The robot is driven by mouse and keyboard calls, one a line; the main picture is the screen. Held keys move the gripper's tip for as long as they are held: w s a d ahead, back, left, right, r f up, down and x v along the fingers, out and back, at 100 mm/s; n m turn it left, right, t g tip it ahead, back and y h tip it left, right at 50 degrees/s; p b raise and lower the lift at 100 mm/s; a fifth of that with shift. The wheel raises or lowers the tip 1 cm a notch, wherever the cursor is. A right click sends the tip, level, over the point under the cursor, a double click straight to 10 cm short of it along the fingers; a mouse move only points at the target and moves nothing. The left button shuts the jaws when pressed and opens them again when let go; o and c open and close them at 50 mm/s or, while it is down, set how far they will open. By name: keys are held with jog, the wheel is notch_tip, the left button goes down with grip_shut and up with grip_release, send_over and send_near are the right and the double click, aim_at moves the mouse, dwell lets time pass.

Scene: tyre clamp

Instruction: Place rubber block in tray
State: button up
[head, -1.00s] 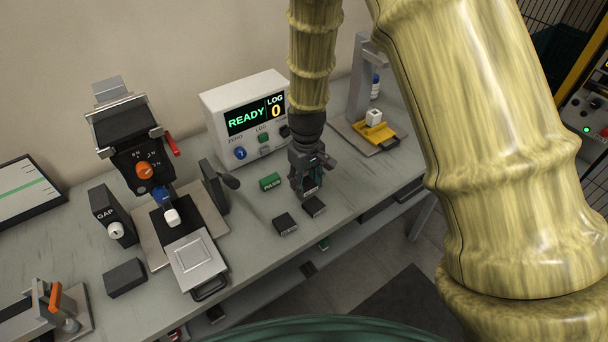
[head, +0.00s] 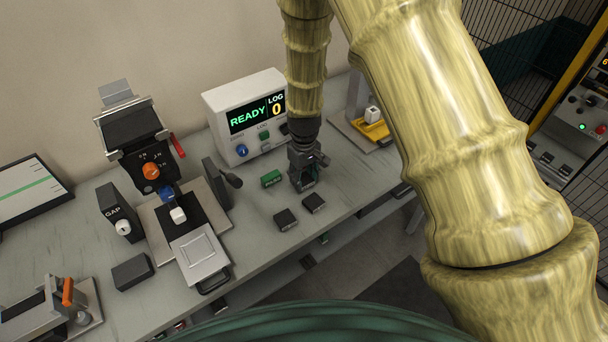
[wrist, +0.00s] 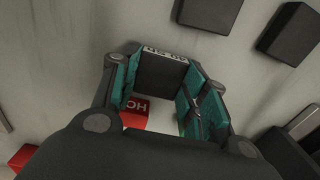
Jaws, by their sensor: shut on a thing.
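My gripper (head: 304,184) is low over the bench, right of a green PASS block (head: 271,179). In the wrist view, the teal finger pads (wrist: 160,95) stand on either side of a dark rubber block (wrist: 160,75) with small pale lettering on its edge, and the gripper is shut on it. I cannot tell whether this block touches the bench. Two similar dark blocks, a left one (head: 286,220) and a right one (head: 314,203), lie in front of the gripper. A silver tray-like plate with a handle (head: 200,258) extends from the dial device at left.
A red lettered block (wrist: 135,113) shows beneath the gripper in the wrist view. The READY/LOG box (head: 245,115) stands behind. A yellow tray (head: 371,131) with a white cube (head: 372,114) is at back right. A GAP block (head: 118,212) and a dark block (head: 132,272) are at left.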

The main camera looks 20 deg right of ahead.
jog(key=shift+f, duration=0.2)
jog(key=o, duration=1)
jog(key=shift+o, duration=0.2)
jog(key=shift+r, duration=0.25)
